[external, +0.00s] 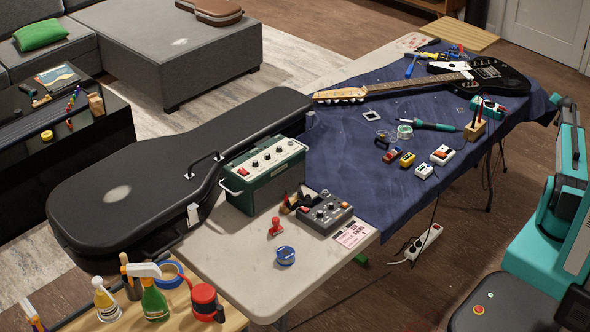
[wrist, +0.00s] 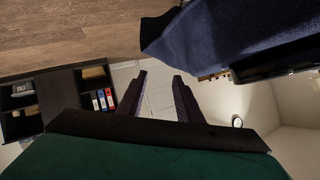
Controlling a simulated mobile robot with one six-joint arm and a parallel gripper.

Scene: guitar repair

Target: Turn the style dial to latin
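A grey box with several knobs (external: 325,212) sits on the bare pale part of the table, and one knob stands larger than the others. Its labels are too small to read, so I cannot tell which knob is the style dial or where it points. A green amplifier (external: 265,175) with a row of knobs on its pale panel stands behind it to the left. My gripper (wrist: 160,76) is open and empty in the wrist view, its two dark fingers apart. It is away from the grey box, which is not in the wrist view.
A printed card (external: 353,234) lies right of the grey box. A black guitar case (external: 150,170) is at the left. Blue cloth (external: 345,160) covers the far table. Dark shelves (wrist: 70,97) show in the wrist view.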

